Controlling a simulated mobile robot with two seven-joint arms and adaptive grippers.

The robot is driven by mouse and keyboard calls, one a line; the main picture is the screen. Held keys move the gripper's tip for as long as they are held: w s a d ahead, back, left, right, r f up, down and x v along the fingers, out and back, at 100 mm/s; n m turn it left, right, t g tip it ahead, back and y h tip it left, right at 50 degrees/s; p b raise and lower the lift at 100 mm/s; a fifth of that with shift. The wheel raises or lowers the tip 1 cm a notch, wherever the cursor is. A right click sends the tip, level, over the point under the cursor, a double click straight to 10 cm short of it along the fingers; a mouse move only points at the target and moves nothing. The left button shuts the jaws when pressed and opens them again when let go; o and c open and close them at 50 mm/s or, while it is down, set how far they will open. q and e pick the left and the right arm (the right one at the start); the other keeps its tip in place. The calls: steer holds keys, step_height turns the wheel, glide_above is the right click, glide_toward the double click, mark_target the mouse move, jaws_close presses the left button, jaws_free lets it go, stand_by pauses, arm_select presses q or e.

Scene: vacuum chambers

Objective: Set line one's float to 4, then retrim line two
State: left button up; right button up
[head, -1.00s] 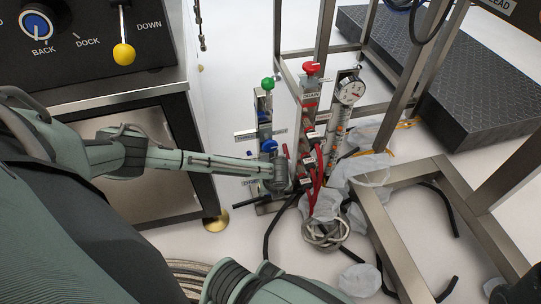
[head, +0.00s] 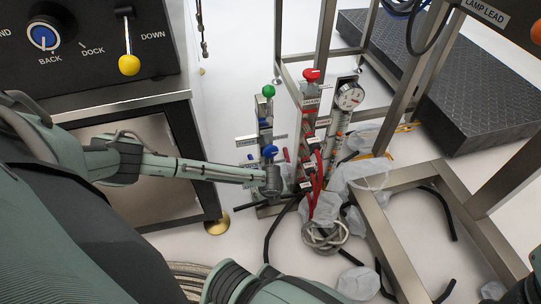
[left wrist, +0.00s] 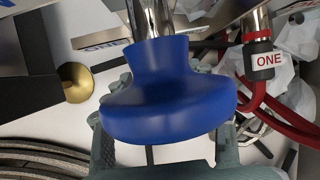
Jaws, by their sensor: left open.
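A steel post carries a green knob (head: 268,91) at its top and a blue knob (head: 269,150) lower down. My left gripper (head: 272,182) is just below the blue knob in the head view. In the left wrist view the blue knob (left wrist: 168,95) fills the middle, and the open fingers (left wrist: 163,150) show behind its lower edge, one on each side. Contact cannot be told. A post with a red knob (head: 311,75) stands to the right. A black collar labelled ONE (left wrist: 266,60) has red hoses.
A round dial gauge (head: 350,96) tops a tilted column at the right. Steel frame legs (head: 411,75), plastic bags (head: 357,280) and coiled hose (head: 325,237) crowd the right side. A cabinet with a yellow-knobbed lever (head: 129,65) stands left.

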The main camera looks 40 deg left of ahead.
arm_select(q)
steer(key=s+d+r, duration=0.1)
steer(key=s+d, duration=0.6)
steer(key=s, duration=0.3)
steer(key=shift+d, duration=0.2)
steer(key=shift+s, duration=0.1)
